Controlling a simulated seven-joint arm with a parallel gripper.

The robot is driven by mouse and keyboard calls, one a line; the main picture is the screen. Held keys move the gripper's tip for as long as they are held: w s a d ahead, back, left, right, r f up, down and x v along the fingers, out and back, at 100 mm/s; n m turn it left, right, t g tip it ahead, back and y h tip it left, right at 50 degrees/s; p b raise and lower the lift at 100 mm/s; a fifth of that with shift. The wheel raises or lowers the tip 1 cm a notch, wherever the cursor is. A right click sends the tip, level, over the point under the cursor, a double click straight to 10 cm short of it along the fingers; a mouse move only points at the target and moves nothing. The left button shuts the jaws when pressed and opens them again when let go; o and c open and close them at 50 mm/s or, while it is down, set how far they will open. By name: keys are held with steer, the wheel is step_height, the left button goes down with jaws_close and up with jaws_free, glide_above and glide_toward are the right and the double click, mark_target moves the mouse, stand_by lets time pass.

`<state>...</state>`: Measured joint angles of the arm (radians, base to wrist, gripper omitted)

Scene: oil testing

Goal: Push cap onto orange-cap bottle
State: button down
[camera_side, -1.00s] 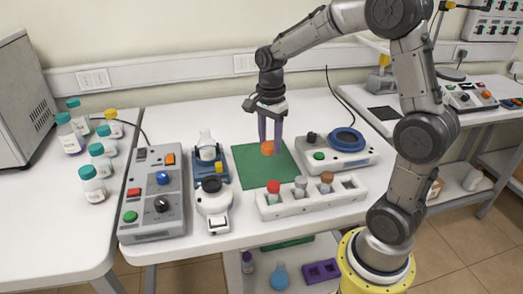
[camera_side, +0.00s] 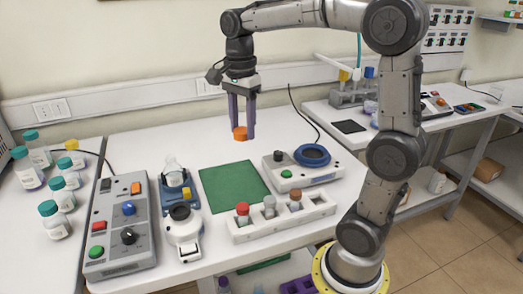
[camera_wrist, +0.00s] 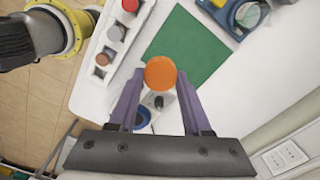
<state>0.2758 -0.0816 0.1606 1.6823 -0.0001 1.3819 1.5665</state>
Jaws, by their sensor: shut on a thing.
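My gripper (camera_side: 241,136) is shut on an orange cap (camera_side: 240,133), held in the air above the back of the green mat (camera_side: 234,188). In the wrist view the cap (camera_wrist: 160,73) sits between my fingertips (camera_wrist: 160,88). A small clear bottle (camera_side: 172,168) with no orange cap visible on it stands in a blue holder (camera_side: 176,195), left of the mat. I cannot tell for certain that this is the orange-cap bottle. The cap is well apart from it, to its right and higher. The blue holder also shows at the top of the wrist view (camera_wrist: 222,14).
A white rack (camera_side: 281,220) with red-, grey- and brown-topped vials stands in front of the mat. A control box (camera_side: 126,225) and a white device (camera_side: 184,230) stand left. A blue-ringed device (camera_side: 313,154) stands right. Several teal-capped bottles (camera_side: 50,212) stand far left.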

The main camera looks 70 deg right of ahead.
steer(key=w+r, duration=0.3)
steer(key=w, duration=0.5)
steer(key=n, duration=0.1)
glide_above(171, 156)
step_height(171, 156, down, 5)
steer(key=shift+f, duration=3.4)
steer(key=shift+f, duration=0.2)
jaws_free()
